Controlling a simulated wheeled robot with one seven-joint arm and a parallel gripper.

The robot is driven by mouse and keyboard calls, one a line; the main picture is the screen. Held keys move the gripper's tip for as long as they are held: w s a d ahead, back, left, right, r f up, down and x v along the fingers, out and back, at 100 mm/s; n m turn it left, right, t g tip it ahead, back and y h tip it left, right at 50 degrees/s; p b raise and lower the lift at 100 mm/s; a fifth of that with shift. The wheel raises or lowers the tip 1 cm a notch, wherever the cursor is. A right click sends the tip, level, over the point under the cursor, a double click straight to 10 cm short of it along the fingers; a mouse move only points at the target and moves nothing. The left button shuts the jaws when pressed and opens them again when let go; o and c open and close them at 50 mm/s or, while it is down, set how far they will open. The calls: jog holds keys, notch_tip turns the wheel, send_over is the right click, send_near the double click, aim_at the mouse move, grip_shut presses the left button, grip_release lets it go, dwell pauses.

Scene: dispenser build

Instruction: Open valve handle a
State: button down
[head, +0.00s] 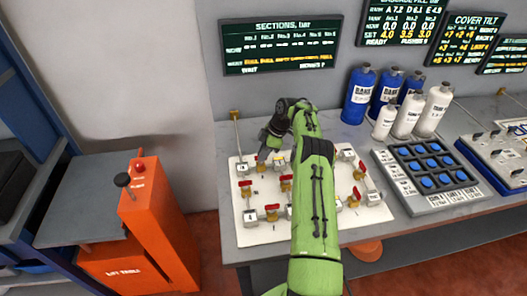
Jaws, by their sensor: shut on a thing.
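A white valve panel (240,229) lies on the grey bench and carries several red valve handles on brass fittings. One red handle (245,183) is on its left side and another (345,153) is at its upper right. My gripper (265,153) reaches down over the panel's upper left, shut on a valve handle there. The gripper's dark body hides most of that handle, so its angle cannot be told. My green arm covers the panel's middle. The letters on the handles are too small to read.
Blue and white bottles (362,95) stand behind the panel to the right. A blue-button tray (428,168) and a switch box (492,160) are farther right. An orange lift table (150,220) stands left of the bench. A sections screen (281,47) hangs on the wall.

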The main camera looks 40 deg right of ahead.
jog(key=shift+s+a+f+n+g, duration=0.1)
jog(key=shift+a+f+n+g, duration=0.05)
jog(key=shift+f+n+g, duration=0.3)
dwell(0.3)
jog(key=c, duration=1.2)
grip_release()
jog(key=shift+r, duration=0.1)
jog(key=shift+w+r, duration=0.15)
jog(key=shift+w, duration=0.05)
